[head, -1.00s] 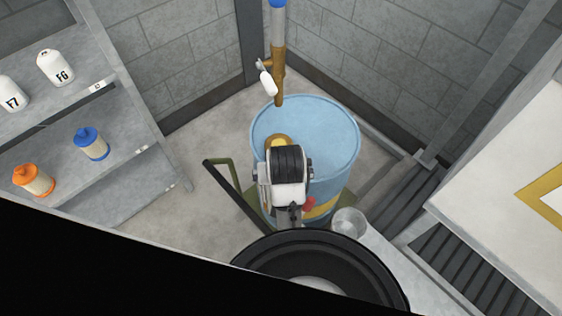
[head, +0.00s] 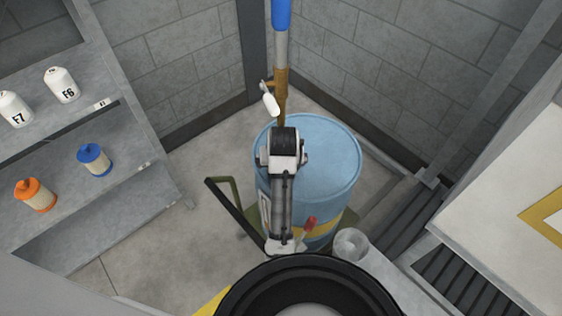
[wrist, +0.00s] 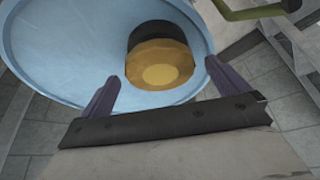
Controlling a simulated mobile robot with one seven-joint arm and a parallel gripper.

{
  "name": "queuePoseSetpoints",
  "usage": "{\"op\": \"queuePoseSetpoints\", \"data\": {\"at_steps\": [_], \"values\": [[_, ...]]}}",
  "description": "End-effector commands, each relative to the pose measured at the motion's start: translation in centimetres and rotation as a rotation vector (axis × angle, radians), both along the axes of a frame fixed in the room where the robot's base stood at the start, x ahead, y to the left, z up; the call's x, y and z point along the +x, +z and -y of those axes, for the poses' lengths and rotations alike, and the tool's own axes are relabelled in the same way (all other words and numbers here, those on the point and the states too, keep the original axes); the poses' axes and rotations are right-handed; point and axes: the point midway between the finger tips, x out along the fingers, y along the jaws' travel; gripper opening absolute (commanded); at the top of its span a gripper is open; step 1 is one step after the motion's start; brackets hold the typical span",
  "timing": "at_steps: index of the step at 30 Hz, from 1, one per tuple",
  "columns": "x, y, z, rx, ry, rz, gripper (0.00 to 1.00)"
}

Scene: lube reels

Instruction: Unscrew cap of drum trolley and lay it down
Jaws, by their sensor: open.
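The blue drum (head: 330,165) stands upright on the olive-green drum trolley (head: 228,195) in the back corner. In the wrist view the drum's pale blue top (wrist: 60,45) fills much of the picture. A brass-coloured cap (wrist: 160,65) with a dark band or shadow behind it stands near the drum's rim. My gripper (wrist: 161,72) is open, with its two purple fingers spread to either side of the cap in the picture. I cannot tell whether they touch it. In the head view my arm hides the cap and the fingertips.
A brown and grey pipe (head: 280,75) with a white-handled tap rises behind the drum. Shelves (head: 125,130) at left hold white, blue and orange bottles. A white-topped table (head: 500,210) is at right.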

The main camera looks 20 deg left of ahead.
Motion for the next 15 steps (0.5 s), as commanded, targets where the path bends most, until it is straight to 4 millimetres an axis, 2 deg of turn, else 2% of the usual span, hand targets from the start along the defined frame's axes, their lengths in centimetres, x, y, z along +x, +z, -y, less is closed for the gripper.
{"op": "queuePoseSetpoints", "data": {"at_steps": [11, 15], "values": [[0.19, -0.54, -0.06, 0.000, 0.000, 0.001, 1.00], [0.18, -0.53, -0.06, 0.000, 0.000, 0.001, 0.82]]}}
